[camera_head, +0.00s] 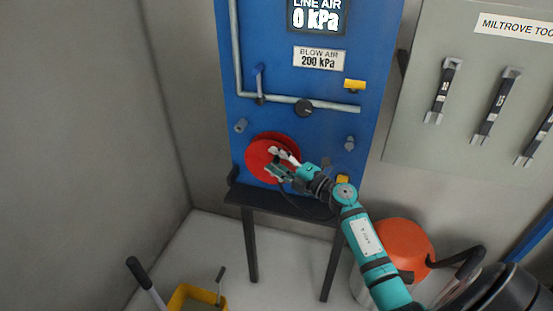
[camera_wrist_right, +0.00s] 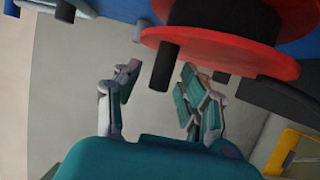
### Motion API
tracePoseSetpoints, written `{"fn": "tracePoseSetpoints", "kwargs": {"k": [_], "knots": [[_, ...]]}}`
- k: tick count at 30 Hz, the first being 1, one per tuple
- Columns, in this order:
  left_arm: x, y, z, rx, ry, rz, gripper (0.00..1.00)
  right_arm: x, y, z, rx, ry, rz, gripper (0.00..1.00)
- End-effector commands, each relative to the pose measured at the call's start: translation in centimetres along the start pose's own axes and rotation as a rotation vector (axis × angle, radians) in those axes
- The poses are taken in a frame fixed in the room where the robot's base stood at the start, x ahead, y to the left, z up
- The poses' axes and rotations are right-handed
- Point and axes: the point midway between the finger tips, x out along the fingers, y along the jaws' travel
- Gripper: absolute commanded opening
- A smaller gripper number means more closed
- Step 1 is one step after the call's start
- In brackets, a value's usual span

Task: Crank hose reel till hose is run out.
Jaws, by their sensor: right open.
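The red hose reel (camera_head: 260,148) is mounted low on the blue panel, and my right gripper partly covers it. In the right wrist view the reel's red flange (camera_wrist_right: 225,48) fills the upper right, around a dark hub. A dark crank handle (camera_wrist_right: 164,62) sticks out from the flange. My right gripper (camera_head: 277,162) is at the reel's front. In the right wrist view, the right gripper (camera_wrist_right: 158,80) is open, with the handle's end between its fingertips; I cannot tell whether they touch it. A thin dark line (camera_head: 300,205), possibly hose, curves below the reel. My left gripper is not in view.
The blue panel (camera_head: 240,85) carries a grey pipe, valves and a display reading 0 kPa, above a dark stand (camera_head: 250,245). An orange-topped drum (camera_head: 405,240) stands right of it. A yellow bucket (camera_head: 190,299) is at lower left. A grey tool board (camera_head: 425,90) hangs right.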

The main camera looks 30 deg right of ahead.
Motion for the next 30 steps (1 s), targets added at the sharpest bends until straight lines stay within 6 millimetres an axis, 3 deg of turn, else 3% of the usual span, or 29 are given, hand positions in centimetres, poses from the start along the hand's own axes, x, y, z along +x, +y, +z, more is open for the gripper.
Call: {"fn": "tracePoseSetpoints", "kwargs": {"k": [7, 17, 30], "knots": [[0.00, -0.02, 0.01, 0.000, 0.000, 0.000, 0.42, 0.10, 0.01, -0.02, 0.000, 0.001, 0.000, 0.42], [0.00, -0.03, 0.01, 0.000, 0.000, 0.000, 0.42, 0.07, 0.01, -0.01, 0.000, 0.000, 0.000, 0.00], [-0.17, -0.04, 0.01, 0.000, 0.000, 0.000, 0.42, 0.07, 0.12, 0.01, -0.003, 0.000, -0.002, 0.00]]}}
